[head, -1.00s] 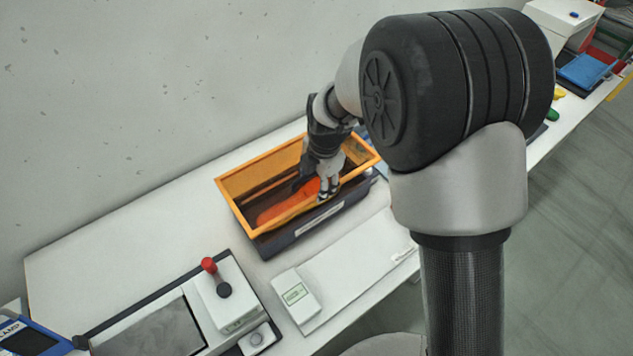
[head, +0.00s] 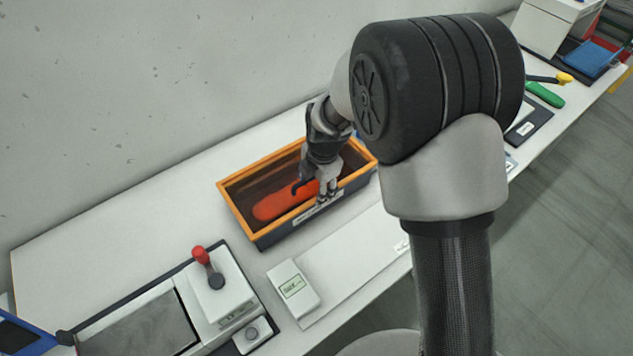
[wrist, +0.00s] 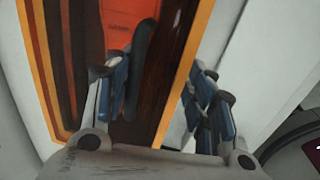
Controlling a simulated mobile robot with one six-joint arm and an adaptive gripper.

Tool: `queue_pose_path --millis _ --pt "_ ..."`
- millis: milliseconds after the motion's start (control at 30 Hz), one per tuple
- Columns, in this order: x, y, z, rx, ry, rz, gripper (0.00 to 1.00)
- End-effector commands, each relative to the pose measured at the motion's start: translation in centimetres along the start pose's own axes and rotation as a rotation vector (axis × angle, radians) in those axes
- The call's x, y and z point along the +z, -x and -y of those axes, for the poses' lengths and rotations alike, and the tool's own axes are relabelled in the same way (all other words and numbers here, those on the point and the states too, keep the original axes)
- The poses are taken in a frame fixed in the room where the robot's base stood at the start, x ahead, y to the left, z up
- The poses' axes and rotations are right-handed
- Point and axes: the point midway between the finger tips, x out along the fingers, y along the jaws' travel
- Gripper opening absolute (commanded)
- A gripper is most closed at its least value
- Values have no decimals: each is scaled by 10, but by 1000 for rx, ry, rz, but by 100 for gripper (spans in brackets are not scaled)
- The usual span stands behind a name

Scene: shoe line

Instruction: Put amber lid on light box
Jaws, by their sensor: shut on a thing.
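The amber lid (head: 262,160) is a rectangular frame with an open-looking middle. It lies level along the top of a dark-walled box (head: 275,237) with a white label on its front. I cannot tell whether it is fully seated. My gripper (head: 326,197) is at the front side of the lid, right of its middle. In the wrist view my gripper (wrist: 163,95) has one finger inside and one outside the lid's amber edge (wrist: 192,62), shut on it. An orange sole-shaped piece (head: 275,204) shows inside, partly hidden by my gripper.
A white device with a red-knobbed lever (head: 201,256) stands at the front left. A small white meter (head: 292,287) lies in front of the box. A green-handled tool (head: 545,95) and a blue tray (head: 592,57) are far right. The table left of the box is clear.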

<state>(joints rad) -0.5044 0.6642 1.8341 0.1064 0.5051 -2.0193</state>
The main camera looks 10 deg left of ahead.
Motion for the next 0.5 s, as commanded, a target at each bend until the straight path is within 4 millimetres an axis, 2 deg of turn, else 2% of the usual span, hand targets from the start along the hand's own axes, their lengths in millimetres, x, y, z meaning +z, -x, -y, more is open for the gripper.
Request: queue_pose_path --millis 133,433,467,500 --pt "0 -10 1 3 0 1 0" --pt "0 -10 1 3 0 1 0" --pt "0 -10 1 3 0 1 50" --pt "0 -10 1 3 0 1 53"
